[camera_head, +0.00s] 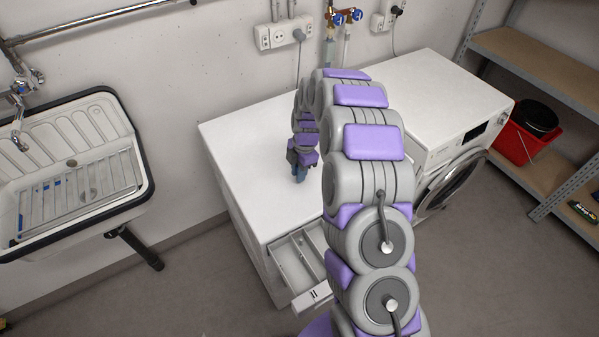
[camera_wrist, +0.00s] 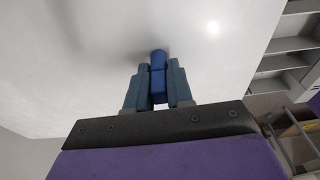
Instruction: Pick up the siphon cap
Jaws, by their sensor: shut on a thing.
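The siphon cap (camera_wrist: 158,62) is a small blue piece between the fingers of my gripper (camera_wrist: 158,88) in the wrist view. My gripper is shut on it, with one finger on each side. In the head view my gripper (camera_head: 299,174) points down over the white top of the left washing machine (camera_head: 255,140). The cap cannot be made out apart from the fingers there. Whether the cap touches the white top is not clear. The detergent drawer (camera_head: 298,262) of this machine is pulled open at its front, and my arm hides part of it.
A second washing machine (camera_head: 425,95) stands to the right. A sink (camera_head: 70,170) with a rack is on the left. A shelf (camera_head: 540,65) on the right holds a red bucket (camera_head: 520,143). Wall sockets (camera_head: 280,36) and water taps (camera_head: 345,16) are behind the machines.

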